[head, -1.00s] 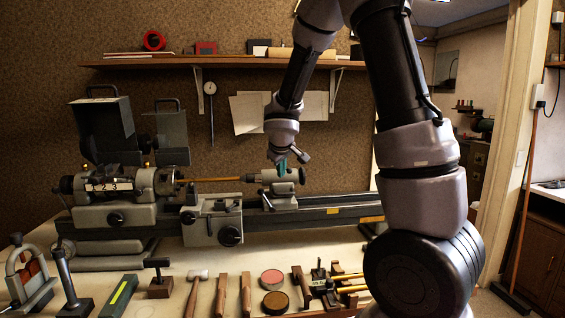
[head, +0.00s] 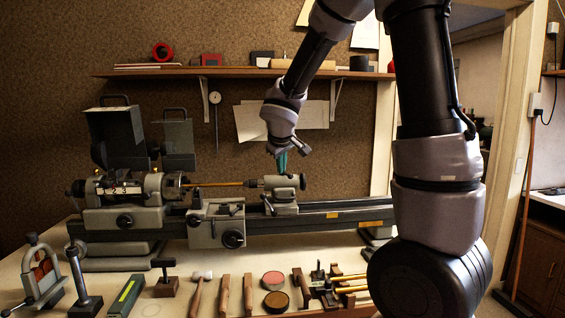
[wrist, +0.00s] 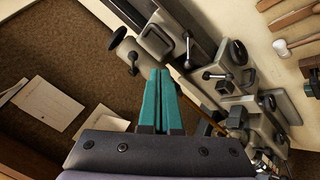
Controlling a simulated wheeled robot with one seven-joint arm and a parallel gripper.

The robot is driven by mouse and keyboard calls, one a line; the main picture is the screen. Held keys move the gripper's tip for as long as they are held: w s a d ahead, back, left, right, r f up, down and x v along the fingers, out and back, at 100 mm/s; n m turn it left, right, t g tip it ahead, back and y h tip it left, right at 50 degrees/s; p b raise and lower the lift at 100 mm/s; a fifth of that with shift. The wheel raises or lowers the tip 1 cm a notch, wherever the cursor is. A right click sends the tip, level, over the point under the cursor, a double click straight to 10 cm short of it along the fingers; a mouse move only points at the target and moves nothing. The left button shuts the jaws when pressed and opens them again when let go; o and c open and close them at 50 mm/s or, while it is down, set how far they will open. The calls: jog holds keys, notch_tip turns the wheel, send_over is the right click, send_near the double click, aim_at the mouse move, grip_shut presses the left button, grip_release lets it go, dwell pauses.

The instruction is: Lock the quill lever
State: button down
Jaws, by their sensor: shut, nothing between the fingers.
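The lathe's tailstock (head: 284,191) stands on the bed near the right end, its quill pointing left towards a brass rod. My gripper (head: 283,171) points down just above the tailstock. Its teal fingers (wrist: 160,73) are shut together, empty, and appear apart from the handles.
The carriage (head: 217,224) and brass rod (head: 215,184) lie left of the tailstock, with the headstock (head: 122,190) beyond. A wall shelf (head: 240,73) hangs behind. Mallet (head: 199,292), files, tins and brass tubes line the bench front. The air left of my gripper is clear.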

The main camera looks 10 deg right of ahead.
jog(key=shift+v, duration=1.2)
jog(key=shift+d, duration=0.2)
